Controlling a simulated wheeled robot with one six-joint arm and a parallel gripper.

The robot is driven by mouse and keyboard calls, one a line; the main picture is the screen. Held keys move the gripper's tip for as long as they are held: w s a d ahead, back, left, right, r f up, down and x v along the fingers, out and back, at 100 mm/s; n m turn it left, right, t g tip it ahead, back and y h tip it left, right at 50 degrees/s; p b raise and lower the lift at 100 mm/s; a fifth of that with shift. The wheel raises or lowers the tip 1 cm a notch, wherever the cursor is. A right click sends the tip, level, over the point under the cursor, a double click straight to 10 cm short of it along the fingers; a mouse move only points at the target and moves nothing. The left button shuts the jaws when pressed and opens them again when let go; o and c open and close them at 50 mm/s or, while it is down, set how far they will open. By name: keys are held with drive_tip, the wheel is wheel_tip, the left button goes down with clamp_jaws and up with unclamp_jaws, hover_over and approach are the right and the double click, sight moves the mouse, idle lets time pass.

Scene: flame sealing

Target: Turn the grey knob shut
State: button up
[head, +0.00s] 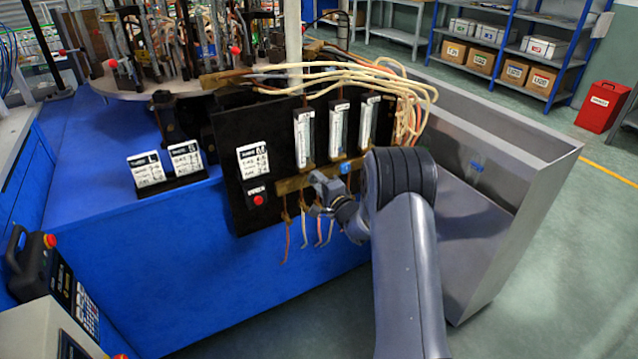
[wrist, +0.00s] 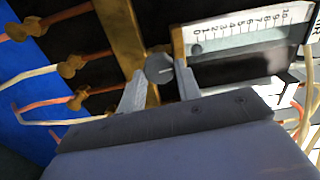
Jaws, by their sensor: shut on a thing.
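The grey knob (wrist: 158,68) sits on the brass bar (wrist: 128,40), below the end of a white-scaled flow meter (wrist: 245,30). In the wrist view my gripper (wrist: 160,76) has one finger on each side of the knob and is shut on it. In the head view my gripper (head: 318,184) is at the brass bar (head: 290,185) on the black panel (head: 232,140), under the flow meters. There the grey knob is hidden by the gripper. I cannot tell from the knob's face how far it is turned.
A blue knob (head: 345,168) is close to the right of my gripper. Thin hoses (head: 303,228) hang below the bar, and pale hoses (head: 390,85) arch over the panel. A red button (head: 258,199) is at left. A grey metal bin (head: 520,200) stands at right.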

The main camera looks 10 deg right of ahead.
drive_tip(key=o, duration=0.9)
drive_tip(key=shift+o, duration=0.2)
drive_tip(key=shift+s, duration=0.1)
drive_tip(key=v, duration=1)
drive_tip(key=shift+s+d, duration=0.15)
drive_tip(key=shift+s, duration=0.15)
drive_tip(key=shift+w, duration=0.1)
drive_tip(key=x, duration=1)
drive_tip(key=shift+w, duration=0.3)
drive_tip(key=n+b, duration=0.2)
drive_tip(key=n, duration=0.4)
drive_tip(key=n+b, duration=0.3)
drive_tip(key=n, duration=0.4)
drive_tip(key=n+b, duration=0.3)
drive_tip(key=n, duration=0.3)
drive_tip(key=shift+a+r+n, duration=0.15)
drive_tip(key=shift+a+n, duration=0.2)
drive_tip(key=shift+n, duration=0.05)
idle(0.4)
